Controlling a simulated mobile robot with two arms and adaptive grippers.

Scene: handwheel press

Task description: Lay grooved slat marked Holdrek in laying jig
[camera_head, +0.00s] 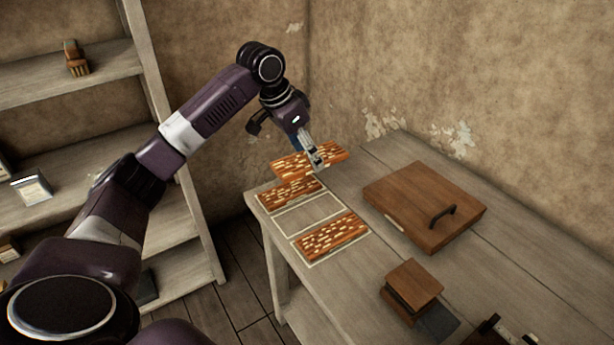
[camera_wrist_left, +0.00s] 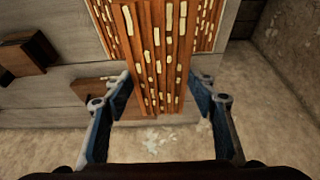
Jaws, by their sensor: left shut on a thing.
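My left gripper (camera_head: 316,157) is shut on an orange-brown grooved slat (camera_head: 288,165) with pale dashes. It holds the slat above the far left end of the table. In the left wrist view the slat (camera_wrist_left: 157,45) lies between the two fingers. I cannot read a name on it. The laying jig (camera_head: 284,222) is a pale outlined frame on the table, below the held slat. Its middle place is bare. Similar slats lie in the far place (camera_head: 290,196) and the near place (camera_head: 332,237). My right gripper is not in view.
A brown wooden board with a dark handle (camera_head: 425,203) lies right of the jig on the table (camera_head: 357,283). A small brown block (camera_head: 412,284) stands nearer. A shelf (camera_head: 100,90) stands at left. Walls close off the back.

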